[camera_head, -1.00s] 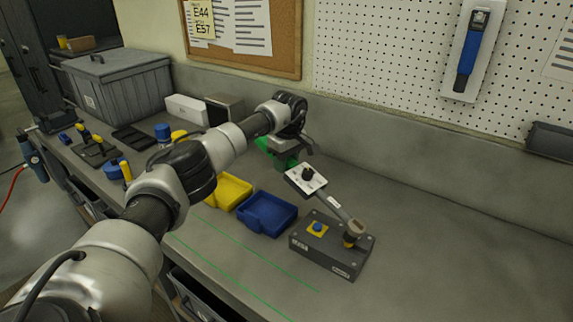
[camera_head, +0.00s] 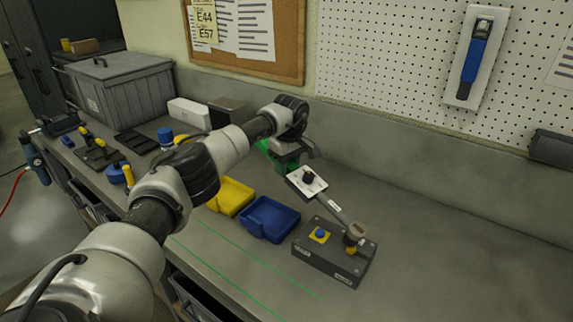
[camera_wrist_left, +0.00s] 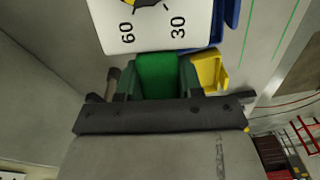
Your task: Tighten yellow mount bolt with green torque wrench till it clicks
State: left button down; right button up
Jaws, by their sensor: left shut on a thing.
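The green torque wrench has a green handle (camera_head: 283,158), a white dial plate (camera_head: 303,184) with a black knob, and a grey shaft (camera_head: 333,209). My left gripper (camera_head: 296,153) is shut on the green handle, which also shows in the left wrist view (camera_wrist_left: 157,75) below the dial plate (camera_wrist_left: 165,28) marked 60 and 30. The wrench head (camera_head: 355,230) is at the yellow mount bolt (camera_head: 350,245) on the right of a dark grey block (camera_head: 330,262). The head covers the bolt's top. My right gripper is not in view.
A blue bin (camera_head: 268,222) and a yellow bin (camera_head: 231,199) stand left of the block. A grey lidded crate (camera_head: 122,92) stands at the back left. The bench right of the block is clear.

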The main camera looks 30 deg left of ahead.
pick_arm(q)
jog(key=shift+r+p, duration=2.1)
jog(key=shift+r, duration=1.1)
notch_tip(320, 180, up, 4)
jog(key=p, duration=0.3)
jog(key=shift+f, duration=0.35)
jog(key=shift+d+f, duration=0.1)
